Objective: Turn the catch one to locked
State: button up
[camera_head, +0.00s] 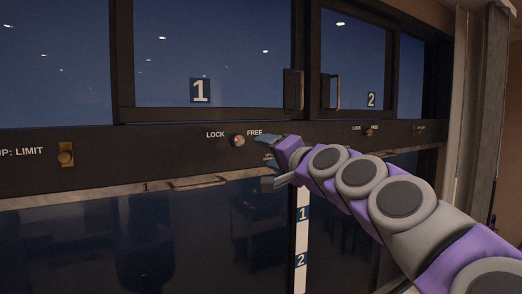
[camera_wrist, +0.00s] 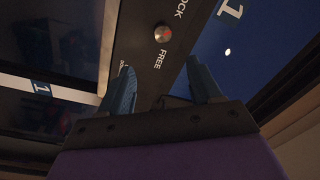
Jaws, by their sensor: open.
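The catch one is a small round metal knob (camera_head: 238,140) with a red mark, on the dark rail below the window marked 1, between the words LOCK and FREE. In the wrist view the knob (camera_wrist: 162,34) shows beyond the fingertips, near the word FREE. I cannot tell for sure which word its mark points to. My gripper (camera_head: 268,158) is right of the knob and a little below it, apart from it. In the wrist view my gripper (camera_wrist: 160,78) has its two blue fingers spread with nothing between them.
A second knob (camera_head: 368,132) sits further right on the rail, below the window marked 2. A brass fitting (camera_head: 66,154) is at the left by the LIMIT label. Dark handles (camera_head: 294,90) stand out above the rail. A metal ledge with a handle (camera_head: 200,182) runs below it.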

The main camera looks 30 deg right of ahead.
jog(key=shift+s+f, duration=0.1)
jog(key=shift+s, duration=1.45)
